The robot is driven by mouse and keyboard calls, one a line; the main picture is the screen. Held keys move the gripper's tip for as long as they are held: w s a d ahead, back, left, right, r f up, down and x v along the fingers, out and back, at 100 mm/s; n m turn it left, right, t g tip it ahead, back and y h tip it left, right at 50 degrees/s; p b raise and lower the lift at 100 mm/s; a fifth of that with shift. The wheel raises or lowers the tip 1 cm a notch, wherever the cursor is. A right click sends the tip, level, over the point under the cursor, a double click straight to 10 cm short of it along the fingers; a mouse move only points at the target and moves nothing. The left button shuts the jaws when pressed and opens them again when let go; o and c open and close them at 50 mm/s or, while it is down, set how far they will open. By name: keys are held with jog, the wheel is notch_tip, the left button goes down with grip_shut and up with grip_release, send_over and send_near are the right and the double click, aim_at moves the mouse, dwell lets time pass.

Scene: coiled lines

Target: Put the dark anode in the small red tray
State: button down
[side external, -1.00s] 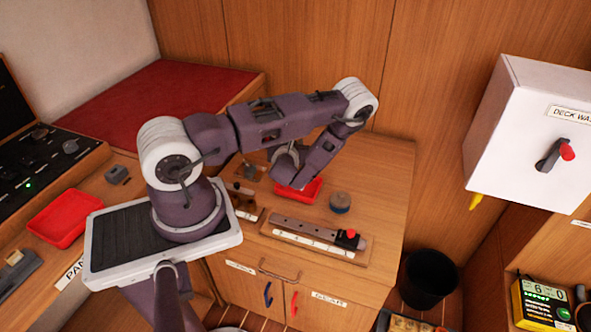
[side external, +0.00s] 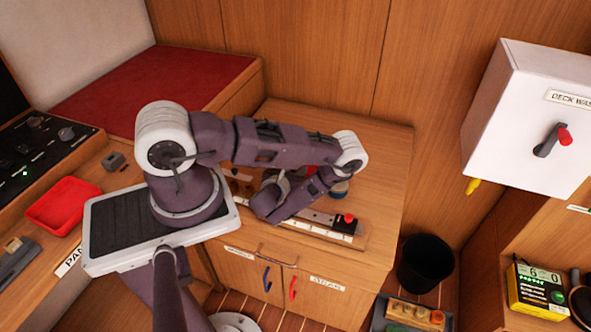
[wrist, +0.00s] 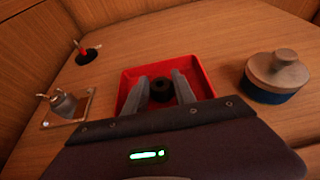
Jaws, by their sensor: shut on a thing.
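The dark anode (wrist: 161,90) shows in the wrist view as a small dark round piece with a hole-like centre. My gripper (wrist: 160,88) is shut on it, one grey finger on each side. The small red tray (wrist: 202,79) lies on the bench behind and around the fingers in that view. The anode appears in front of the tray floor; I cannot tell its height above it. In the side external view my arm hides the fingertips, the anode and most of the tray; only a red sliver (side external: 311,167) shows.
A round grey-topped, blue-based object (wrist: 275,77) stands right of the tray. A small metal fitting on a plate (wrist: 62,104) and a red-tipped switch (wrist: 86,52) are at the left. Another red tray (side external: 64,205) lies at the far left. A long strip with a red knob (side external: 349,219) lies near the bench front.

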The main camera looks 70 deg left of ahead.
jog(key=c, duration=1)
grip_release()
jog(key=shift+f, duration=0.1)
jog(key=shift+c, duration=0.2)
